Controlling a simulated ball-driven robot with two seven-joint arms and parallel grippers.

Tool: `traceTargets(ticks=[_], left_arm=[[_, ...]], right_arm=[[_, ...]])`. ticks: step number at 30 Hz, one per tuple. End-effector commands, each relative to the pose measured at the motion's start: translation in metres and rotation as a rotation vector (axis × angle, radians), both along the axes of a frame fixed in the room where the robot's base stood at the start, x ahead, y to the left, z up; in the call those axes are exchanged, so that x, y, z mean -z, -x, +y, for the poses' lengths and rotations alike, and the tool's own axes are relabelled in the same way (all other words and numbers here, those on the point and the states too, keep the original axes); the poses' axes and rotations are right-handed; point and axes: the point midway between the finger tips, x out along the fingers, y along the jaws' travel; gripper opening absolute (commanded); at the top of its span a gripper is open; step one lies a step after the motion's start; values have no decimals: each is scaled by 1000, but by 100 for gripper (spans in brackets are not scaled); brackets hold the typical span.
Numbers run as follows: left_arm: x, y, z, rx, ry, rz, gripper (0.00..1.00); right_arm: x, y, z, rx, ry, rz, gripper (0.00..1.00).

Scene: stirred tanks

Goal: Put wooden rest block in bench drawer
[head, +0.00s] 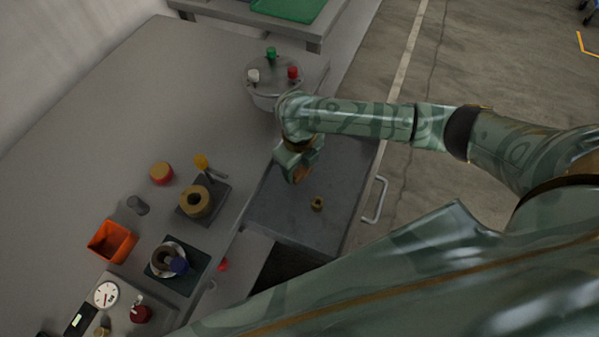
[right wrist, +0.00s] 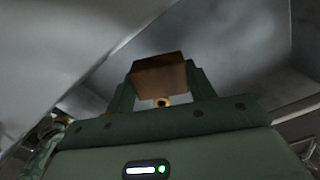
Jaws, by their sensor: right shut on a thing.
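The wooden rest block (right wrist: 158,77) is a brown block held between the two green fingers of my right gripper (right wrist: 160,85) in the right wrist view. I cannot tell the exact height of the block above the drawer floor. My left gripper is not in view.
A lidded metal tank (head: 272,78) stands at the bench edge near my right wrist. An orange bin (head: 111,242), a red-sided disc (head: 161,173) and a dial unit (head: 106,294) stand on the bench at left.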

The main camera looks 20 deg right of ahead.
Motion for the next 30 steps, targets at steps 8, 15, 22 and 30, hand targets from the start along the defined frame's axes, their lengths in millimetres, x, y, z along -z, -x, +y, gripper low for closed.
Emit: traceTargets(ticks=[8, 15, 22, 30], left_arm=[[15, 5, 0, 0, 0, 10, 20], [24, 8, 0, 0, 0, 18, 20], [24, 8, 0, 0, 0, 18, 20], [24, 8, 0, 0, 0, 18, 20]], right_arm=[[24, -11, -10, 1, 1, 2, 31], [48, -11, -10, 0, 0, -1, 31], [48, -11, -10, 0, 1, -1, 31], [49, -11, -10, 0, 0, -2, 76]])
